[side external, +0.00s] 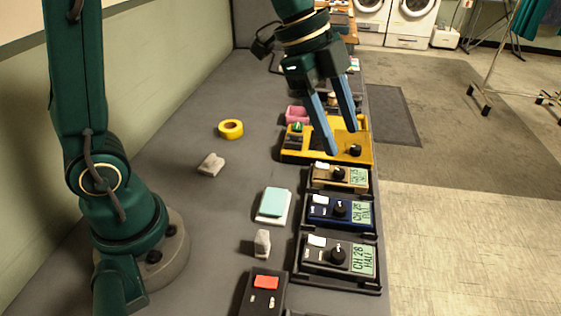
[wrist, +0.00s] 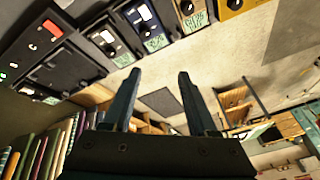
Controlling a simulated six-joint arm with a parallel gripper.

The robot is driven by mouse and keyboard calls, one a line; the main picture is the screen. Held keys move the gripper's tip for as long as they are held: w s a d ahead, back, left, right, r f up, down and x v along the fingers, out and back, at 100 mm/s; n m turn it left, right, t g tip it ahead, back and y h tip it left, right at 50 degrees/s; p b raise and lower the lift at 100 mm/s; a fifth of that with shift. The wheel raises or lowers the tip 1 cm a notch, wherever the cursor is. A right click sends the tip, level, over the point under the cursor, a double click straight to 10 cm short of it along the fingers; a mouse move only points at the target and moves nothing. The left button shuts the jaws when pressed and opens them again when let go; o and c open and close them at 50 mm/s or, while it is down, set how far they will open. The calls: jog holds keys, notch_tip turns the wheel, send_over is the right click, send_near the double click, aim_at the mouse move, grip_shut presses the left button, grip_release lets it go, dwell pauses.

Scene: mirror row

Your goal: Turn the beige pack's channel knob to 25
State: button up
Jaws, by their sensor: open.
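The beige pack (side external: 325,181) sits in a black cradle on the bench, with a dark round channel knob (side external: 338,174) in its middle. Its small green display (side external: 358,177) is on its right; the digits are too small to read surely. In the wrist view the beige pack (wrist: 186,7) is cut by the top edge. My gripper (side external: 343,140) is open and empty, its blue fingers pointing down above the yellow unit, just behind the beige pack. In the wrist view the fingers (wrist: 158,74) are apart with nothing between them.
A blue pack (side external: 322,213) and a grey pack (side external: 318,254) showing CH 28 HALF stand in front in similar cradles. The yellow unit (side external: 290,156) with its own black knob stands behind. Yellow tape (side external: 231,129) and a mint pad (side external: 274,202) lie left, with free bench around them.

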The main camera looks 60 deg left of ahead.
jog(key=s+r+m+g+y, duration=0.1)
jog(key=s+m, duration=0.5)
jog(key=s, duration=0.8)
jog(key=shift+r+g+y, duration=0.3)
jog(key=shift+r+g, duration=0.4)
jog(key=shift+r, duration=0.1)
jog(key=a+f+n+t+y, duration=0.1)
jog(key=a+f+n+t, duration=0.1)
jog(key=n, duration=0.8)
jog(key=a+f+n+t+y, duration=0.1)
jog(key=a+f+n+t, duration=0.1)
jog(key=n, duration=0.9)
jog(key=shift+s+a+n+t, duration=0.3)
jog(key=shift+a+t, duration=0.2)
jog(key=shift+a, duration=0.65)
